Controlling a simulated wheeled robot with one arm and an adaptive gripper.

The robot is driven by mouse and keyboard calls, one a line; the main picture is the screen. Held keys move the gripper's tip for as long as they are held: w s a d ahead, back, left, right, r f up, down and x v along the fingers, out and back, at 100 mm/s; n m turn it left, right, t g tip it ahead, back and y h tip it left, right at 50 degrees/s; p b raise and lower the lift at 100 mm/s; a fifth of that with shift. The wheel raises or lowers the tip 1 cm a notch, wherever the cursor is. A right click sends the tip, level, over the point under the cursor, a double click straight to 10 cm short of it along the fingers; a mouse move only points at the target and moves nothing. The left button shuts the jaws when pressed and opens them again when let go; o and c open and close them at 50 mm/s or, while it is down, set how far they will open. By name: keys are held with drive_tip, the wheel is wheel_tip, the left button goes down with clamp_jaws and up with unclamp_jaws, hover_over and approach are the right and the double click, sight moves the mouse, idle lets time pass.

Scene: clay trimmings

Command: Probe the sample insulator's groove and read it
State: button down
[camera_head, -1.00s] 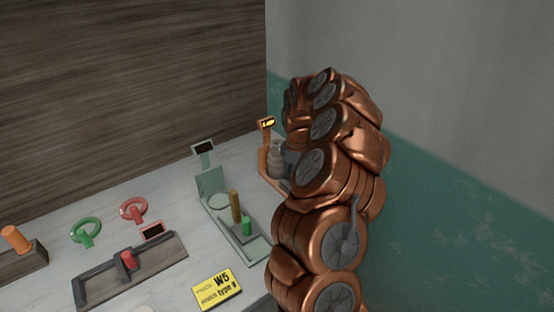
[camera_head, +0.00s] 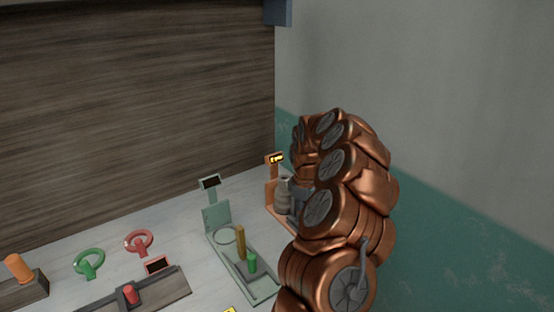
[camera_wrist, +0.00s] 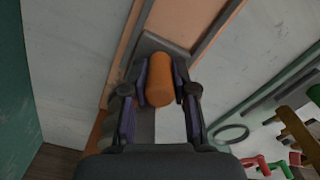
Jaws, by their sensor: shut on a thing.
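The sample insulator (camera_head: 284,195), a grey ribbed piece, stands upright at an orange gauge stand (camera_head: 271,190) at the back right of the table. The stand's small display (camera_head: 275,159) is lit with orange characters too small to read. My gripper (camera_wrist: 158,82) is shut on an orange cylindrical handle (camera_wrist: 159,90) in the wrist view. A dark grey piece (camera_wrist: 150,44) lies just beyond the handle. In the head view my arm hides the gripper and the insulator's right side. Whether a probe tip touches the groove cannot be seen.
A pale green stand (camera_head: 215,215) with a dark display, a brown post and a green peg is left of the orange stand. Red (camera_head: 138,241) and green rings (camera_head: 89,263), a dark tray with a red peg (camera_head: 131,293) and an orange peg (camera_head: 17,267) are farther left.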

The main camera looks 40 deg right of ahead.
drive_tip(key=shift+s+f+b, duration=0.1)
drive_tip(key=shift+s+b, duration=0.15)
drive_tip(key=shift+b, duration=0.15)
drive_tip(key=shift+s+b, duration=1.95)
drive_tip(key=shift+s, duration=0.85)
drive_tip(key=shift+s+b, duration=0.5)
drive_tip(key=shift+s, duration=0.05)
unclamp_jaws()
wheel_tip(320, 180, up, 7)
drive_tip(key=p, duration=0.2)
idle(0.7)
